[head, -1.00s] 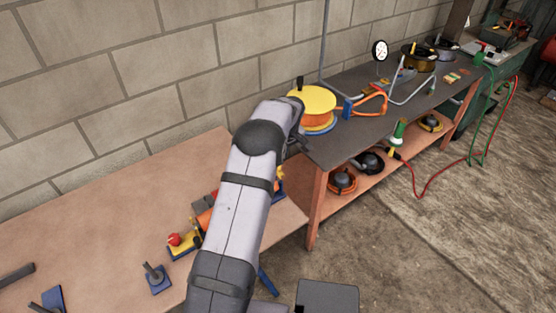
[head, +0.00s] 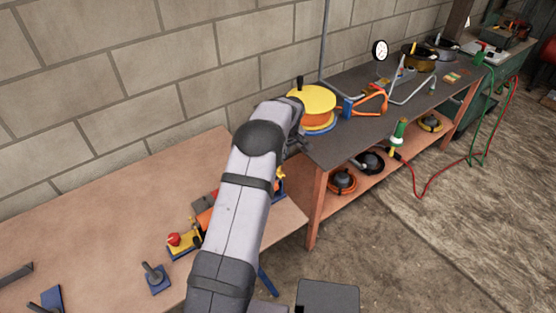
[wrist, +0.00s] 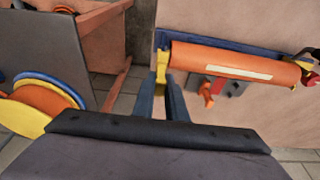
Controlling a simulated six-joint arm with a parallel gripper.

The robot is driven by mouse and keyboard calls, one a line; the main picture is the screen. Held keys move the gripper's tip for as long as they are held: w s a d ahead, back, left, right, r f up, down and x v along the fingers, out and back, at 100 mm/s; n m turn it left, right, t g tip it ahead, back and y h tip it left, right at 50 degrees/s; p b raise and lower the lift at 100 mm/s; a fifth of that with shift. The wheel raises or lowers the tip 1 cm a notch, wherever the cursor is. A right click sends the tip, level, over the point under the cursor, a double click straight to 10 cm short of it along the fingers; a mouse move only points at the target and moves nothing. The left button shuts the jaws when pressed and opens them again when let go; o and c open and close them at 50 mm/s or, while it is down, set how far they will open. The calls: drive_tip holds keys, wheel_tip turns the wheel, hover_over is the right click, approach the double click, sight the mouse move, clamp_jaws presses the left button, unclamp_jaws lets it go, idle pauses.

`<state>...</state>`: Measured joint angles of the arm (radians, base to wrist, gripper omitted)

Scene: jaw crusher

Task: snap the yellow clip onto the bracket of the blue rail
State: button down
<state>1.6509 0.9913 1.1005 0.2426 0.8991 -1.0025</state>
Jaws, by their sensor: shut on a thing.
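The yellow clip (wrist: 161,68) shows between the fingertips of my gripper (wrist: 162,80) in the wrist view, and the fingers are shut on it. The blue rail (wrist: 205,44) runs along the bench edge behind an orange cylinder. The clip is at the rail's left end; I cannot tell whether it touches the bracket, which I cannot make out. In the head view my arm hides the gripper; a small yellow piece (head: 281,173) and a bit of the blue rail (head: 280,186) show just right of the arm.
The orange cylinder (wrist: 225,62) lies beside the rail, with a grey block and orange lever (wrist: 208,92) near it. A red knob on a yellow and blue base (head: 181,243) stands left of my arm. A dark bench (head: 375,125) with a yellow-topped spool (head: 312,100) stands beyond.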

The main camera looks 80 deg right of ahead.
drive_tip(key=shift+f+b, duration=1)
drive_tip(key=shift+f, duration=0.45)
drive_tip(key=c, duration=1.7)
unclamp_jaws()
drive_tip(key=shift+r, duration=0.15)
drive_tip(key=shift+b+v, duration=1.25)
drive_tip(key=shift+v, duration=2.25)
